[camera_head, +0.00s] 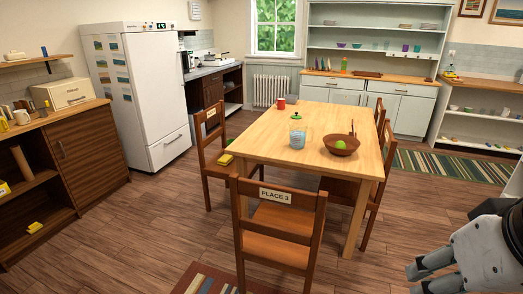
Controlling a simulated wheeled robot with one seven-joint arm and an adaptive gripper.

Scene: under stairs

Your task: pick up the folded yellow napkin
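A small yellow folded-looking item (225,159) lies on the seat of the left chair, beside the table. Another small yellow item (35,228) lies on the bottom shelf of the open cabinet at left. A third yellow item (4,188) shows at the left picture edge, on a shelf above. At this size I cannot tell for sure which is the napkin. My gripper (416,279) is at the lower right, its two fingers apart and nothing seen between them. It is far from all the yellow items.
Bare floor (130,225) lies between the left cabinet and chairs.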

